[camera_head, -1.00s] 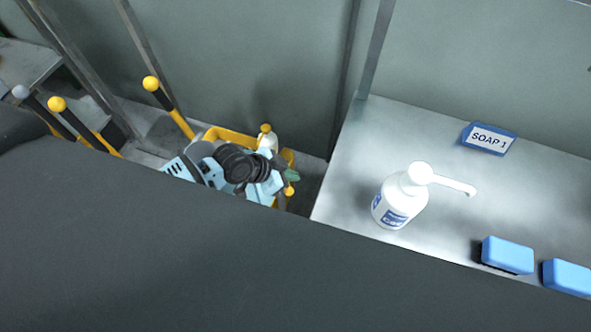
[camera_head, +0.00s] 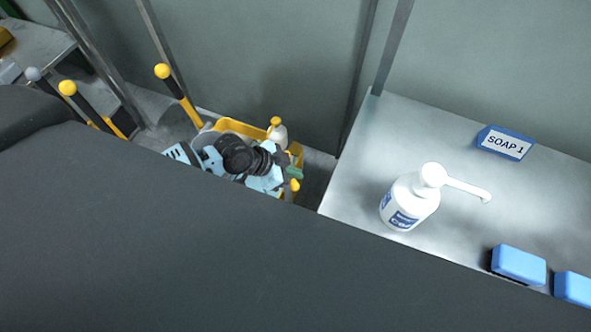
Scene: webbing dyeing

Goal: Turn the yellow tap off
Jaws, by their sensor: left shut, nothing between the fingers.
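No tap can be made out for certain. Two levers with yellow ball knobs stand at the left, one nearer (camera_head: 68,88) and one farther right (camera_head: 162,71); whether either belongs to the yellow tap I cannot tell. My light blue and black left arm reaches down over a yellow tub at centre left. My left gripper (camera_head: 284,181) is at the arm's lower end, small and partly hidden, and looks shut and empty. It is well to the right of the yellow-knobbed levers. My right gripper is out of view.
The yellow tub (camera_head: 232,126) holds a white bottle with a yellow top (camera_head: 277,132). At the right, a metal counter (camera_head: 350,180) carries a white pump bottle (camera_head: 408,205), a SOAP 1 sign (camera_head: 504,143) and blue blocks (camera_head: 519,264). A large dark shape covers the foreground.

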